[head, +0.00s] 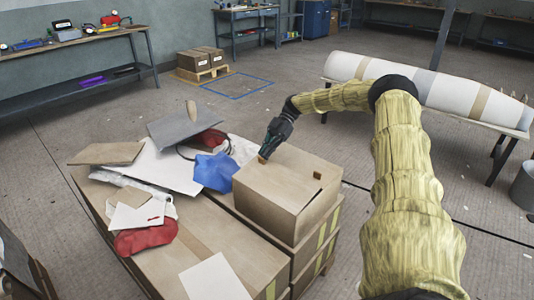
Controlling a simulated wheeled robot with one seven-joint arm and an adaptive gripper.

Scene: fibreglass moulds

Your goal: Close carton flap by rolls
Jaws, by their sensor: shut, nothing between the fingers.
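A brown carton (266,204) sits on a stack of boxes in the middle of the head view. Its top (295,172) looks nearly flat, with a small dark patch (317,175) near the right side. A dark slit runs below the top along its right side; I cannot tell which panel is the flap. My gripper (263,158) is shut and empty, pointing down at the carton's far left top corner. I cannot tell whether its tips touch the carton.
Left of the carton, cluttered boxes (235,250) bear a blue cloth (214,172), red cloths (146,238), grey and white sheets, and a brown board (107,153). A pallet with boxes (200,62) stands behind. A grey bucket (524,186) is at the right edge. Floor between is clear.

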